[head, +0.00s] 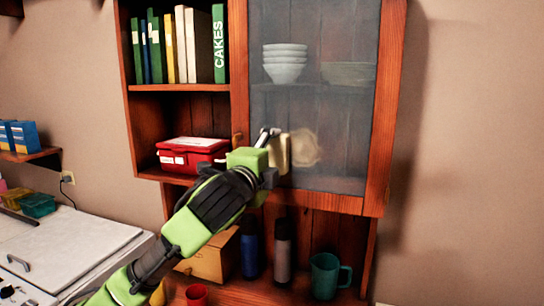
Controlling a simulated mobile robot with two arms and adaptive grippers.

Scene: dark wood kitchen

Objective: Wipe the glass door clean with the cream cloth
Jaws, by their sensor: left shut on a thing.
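The glass door (330,110) of the wall cabinet is closed, with a wooden frame. The pane looks hazy, and a pale tan smudge (305,148) shows on its lower middle part. My left gripper (268,142) is shut on the cream cloth (279,154) at the lower left of the pane. The cloth is just left of the smudge and appears to be at the glass; whether it touches cannot be told for certain. My gripper and wrist hide part of the cloth and the lower left door frame. My right gripper is not in view.
Books (180,45) and a red box (191,153) fill the open shelves to the left. Below stand a wooden box (210,260), bottles (283,252), a teal mug (325,276) and a red cup (197,294). The wall to the right is bare.

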